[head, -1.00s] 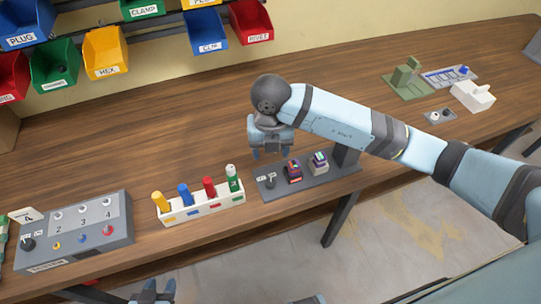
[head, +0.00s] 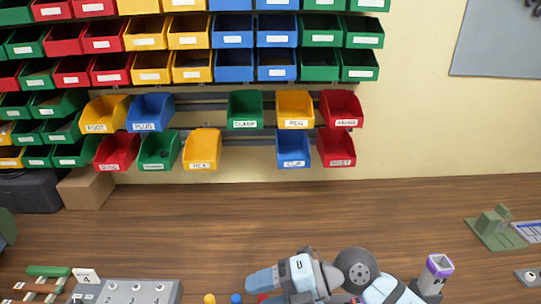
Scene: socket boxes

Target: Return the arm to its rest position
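My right arm (head: 395,290) shows at the bottom edge of the head view, right of centre, partly cut off. Its gripper (head: 262,283) points left, above the front part of the wooden table (head: 230,225). The fingers are seen from the side and partly cut off by the frame, so I cannot tell whether they are open or shut, or whether they hold anything. My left gripper is out of view.
A grey numbered panel (head: 125,291) lies at bottom left. Yellow (head: 209,299) and blue (head: 236,299) tops show beside it. A green fixture (head: 495,228) stands at right. Labelled bins (head: 245,108) hang on the back wall. The table's middle is clear.

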